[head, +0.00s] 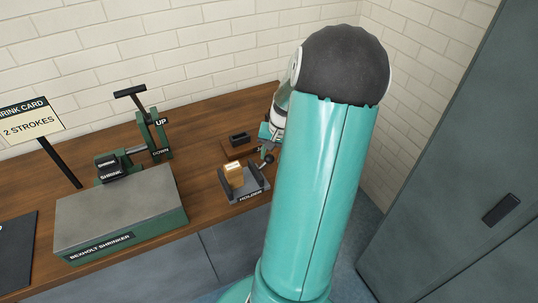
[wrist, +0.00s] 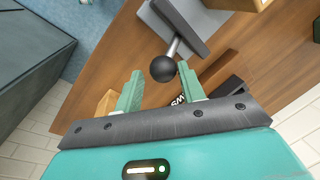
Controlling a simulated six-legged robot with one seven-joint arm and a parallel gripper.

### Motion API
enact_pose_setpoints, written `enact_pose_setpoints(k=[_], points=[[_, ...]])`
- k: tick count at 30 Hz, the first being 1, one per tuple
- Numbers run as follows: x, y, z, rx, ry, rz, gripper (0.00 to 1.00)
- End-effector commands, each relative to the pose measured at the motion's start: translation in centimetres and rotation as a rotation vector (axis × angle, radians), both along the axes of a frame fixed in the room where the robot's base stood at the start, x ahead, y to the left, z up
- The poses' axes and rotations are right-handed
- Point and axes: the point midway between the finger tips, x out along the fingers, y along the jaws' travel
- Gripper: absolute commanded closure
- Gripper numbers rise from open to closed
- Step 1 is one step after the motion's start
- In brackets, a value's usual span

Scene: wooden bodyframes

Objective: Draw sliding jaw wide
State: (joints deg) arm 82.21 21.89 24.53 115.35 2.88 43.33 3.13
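A grey holder labelled HOLDER (head: 250,197) stands on the wooden bench in the head view, with a golden-brown piece (head: 234,173) in it. Its grey jaw part (wrist: 182,28) shows at the top of the wrist view, with a metal rod ending in a black ball knob (wrist: 163,69). The knob also shows in the head view (head: 268,158), just below my gripper. My gripper (wrist: 160,72) is open, its two teal fingers apart. The knob appears between the fingertips in the picture; I see no contact. My arm hides most of the gripper in the head view.
A green Bexholt shrinker (head: 120,215) with a lever (head: 131,92) and a sign (head: 30,122) stand left on the bench (head: 205,125). A small dark block (head: 239,138) sits behind the holder. Brick walls close the back; a grey cabinet (head: 455,180) stands right.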

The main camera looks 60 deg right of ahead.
Motion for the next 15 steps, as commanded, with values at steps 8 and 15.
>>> enact_pose_setpoints(k=[8, 15], points=[[0.1, 0.1, 0.0, 0.003, 0.0, 0.002, 0.49], [-0.1, 0.0, 1.4, -0.001, 0.001, 0.001, 0.49]])
